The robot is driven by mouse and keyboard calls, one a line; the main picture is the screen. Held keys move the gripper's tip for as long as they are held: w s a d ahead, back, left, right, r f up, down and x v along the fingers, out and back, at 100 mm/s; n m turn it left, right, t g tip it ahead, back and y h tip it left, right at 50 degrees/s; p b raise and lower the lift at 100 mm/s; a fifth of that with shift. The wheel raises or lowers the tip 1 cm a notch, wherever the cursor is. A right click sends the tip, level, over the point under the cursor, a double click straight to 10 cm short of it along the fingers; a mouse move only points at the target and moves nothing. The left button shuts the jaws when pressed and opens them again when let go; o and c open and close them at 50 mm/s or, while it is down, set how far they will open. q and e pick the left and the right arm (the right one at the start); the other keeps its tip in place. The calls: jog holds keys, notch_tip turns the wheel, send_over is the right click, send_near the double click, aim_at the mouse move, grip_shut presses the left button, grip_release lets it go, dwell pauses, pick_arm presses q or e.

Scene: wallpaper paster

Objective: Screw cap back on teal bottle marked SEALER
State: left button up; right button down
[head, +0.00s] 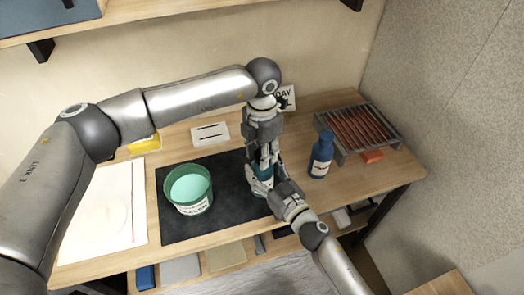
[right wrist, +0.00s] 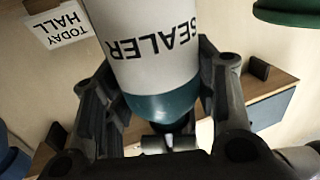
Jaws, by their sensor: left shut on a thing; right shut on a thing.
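The teal bottle (head: 262,174) with a white SEALER label stands upright at the right end of the dark mat. In the right wrist view, which is upside down, the bottle (right wrist: 160,60) fills the middle. My right gripper (head: 272,184) is shut around its body, one finger on each side. A dark cap (right wrist: 176,127) shows small at the neck, mostly hidden. My left gripper (head: 263,158) points down directly above the bottle and is shut on the cap. Its tips (right wrist: 170,143) show by the neck. Whether the cap sits on the thread cannot be told.
A green bucket (head: 187,205) stands on the dark mat (head: 215,218) at left. A blue bottle (head: 321,155) stands close on the right, before a metal rack (head: 345,146). A sign (head: 288,98) and a white card (head: 210,134) are behind.

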pick_arm(q)
jog(key=o, duration=1.2)
notch_tip(320, 180, up, 12)
pick_arm(e)
jog(key=shift+c, duration=2.4)
grip_release()
jog(key=shift+s, duration=0.1)
